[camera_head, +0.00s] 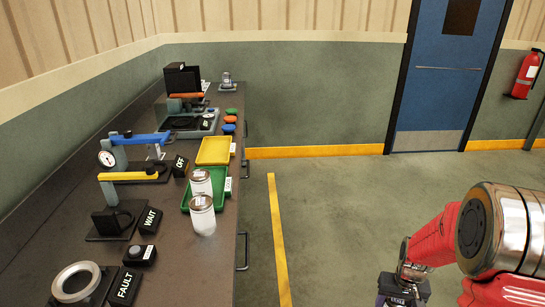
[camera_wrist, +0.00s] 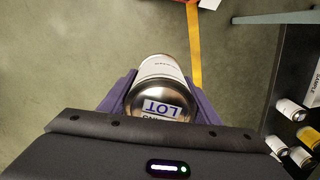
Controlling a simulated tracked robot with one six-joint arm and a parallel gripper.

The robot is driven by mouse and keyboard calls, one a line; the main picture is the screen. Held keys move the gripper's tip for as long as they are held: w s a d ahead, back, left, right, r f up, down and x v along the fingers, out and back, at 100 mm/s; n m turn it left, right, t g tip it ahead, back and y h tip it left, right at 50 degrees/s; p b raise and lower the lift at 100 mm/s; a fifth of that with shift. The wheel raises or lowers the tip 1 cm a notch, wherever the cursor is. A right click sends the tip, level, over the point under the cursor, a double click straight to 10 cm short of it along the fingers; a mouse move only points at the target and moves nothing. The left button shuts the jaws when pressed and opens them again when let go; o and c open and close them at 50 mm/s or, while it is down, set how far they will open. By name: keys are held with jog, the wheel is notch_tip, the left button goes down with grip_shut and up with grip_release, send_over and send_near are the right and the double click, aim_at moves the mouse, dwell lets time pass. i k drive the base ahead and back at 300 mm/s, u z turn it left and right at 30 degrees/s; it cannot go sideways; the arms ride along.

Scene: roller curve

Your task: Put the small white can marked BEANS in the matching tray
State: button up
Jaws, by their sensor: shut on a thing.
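My gripper (camera_wrist: 160,98) is shut on a can (camera_wrist: 160,68) with a white side and a metal end. The purple fingers grip it from both sides. Its end bears a sticker reading LOT; the small side print is too small to read. In the head view my gripper (camera_head: 403,290) is low at the right, over the floor and away from the bench. On the bench are a green tray (camera_head: 187,203) and a yellow tray (camera_head: 214,150), each with a front label too small to read. A white jar-like can (camera_head: 200,182) stands in the green tray.
Another white can (camera_head: 202,217) stands at the green tray's near end. The dark bench (camera_head: 190,265) holds clamps and signs reading OFF, WAIT and FAULT. In the wrist view, several white and yellow cans (camera_wrist: 300,157) lie at the lower right. The floor between bench and arm is clear.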

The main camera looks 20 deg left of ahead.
aim_at(213, 158)
jog(key=u, duration=0.05)
jog(key=i, duration=5)
jog(key=z, duration=0.1)
